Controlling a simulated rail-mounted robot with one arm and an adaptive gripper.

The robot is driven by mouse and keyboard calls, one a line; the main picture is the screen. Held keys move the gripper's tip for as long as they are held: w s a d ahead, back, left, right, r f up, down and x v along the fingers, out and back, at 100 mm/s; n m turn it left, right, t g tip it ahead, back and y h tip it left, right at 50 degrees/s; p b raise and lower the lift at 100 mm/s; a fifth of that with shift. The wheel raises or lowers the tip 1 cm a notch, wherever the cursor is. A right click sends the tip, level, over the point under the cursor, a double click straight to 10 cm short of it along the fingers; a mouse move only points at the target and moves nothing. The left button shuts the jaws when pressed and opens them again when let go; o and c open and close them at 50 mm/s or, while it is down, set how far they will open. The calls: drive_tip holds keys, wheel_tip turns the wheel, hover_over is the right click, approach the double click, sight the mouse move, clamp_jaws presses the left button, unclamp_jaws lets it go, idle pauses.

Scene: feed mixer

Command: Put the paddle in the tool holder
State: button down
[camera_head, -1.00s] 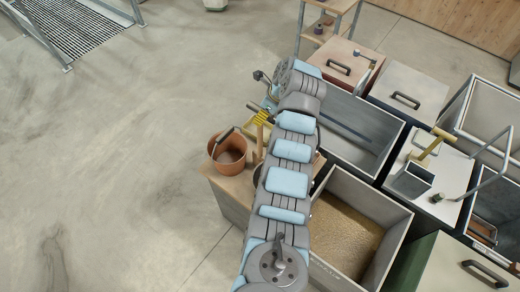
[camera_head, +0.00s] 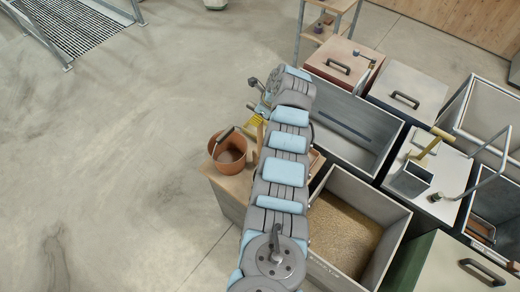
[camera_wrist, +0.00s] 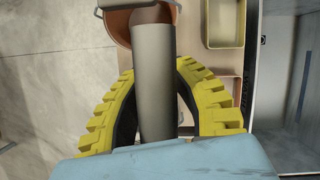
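My gripper (camera_wrist: 155,68), with yellow ribbed fingers, fills the lower wrist view. Its fingertips meet both sides of a thick grey-beige cylinder (camera_wrist: 153,75), which looks like the paddle's handle. The cylinder's far end has a tan part near the bucket; its lower end is hidden behind my blue gripper body. In the head view my arm hides most of this; yellow finger ribs (camera_head: 253,120) and a tan upright piece (camera_head: 260,132) show beside it. A square grey open-topped holder (camera_head: 411,180), likely the tool holder, stands on a white top at right, next to a yellow T-handled piece (camera_head: 432,143).
A brown bucket (camera_head: 229,153) stands on a wooden bench (camera_head: 233,184) left of my arm. A grain bin (camera_head: 345,235) and an empty grey trough (camera_head: 355,130) lie between the bench and the white top (camera_head: 450,180). Open floor is at left.

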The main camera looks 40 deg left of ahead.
idle(0.5)
wheel_tip(320, 180, up, 18)
drive_tip(key=b, duration=0.3)
idle(0.3)
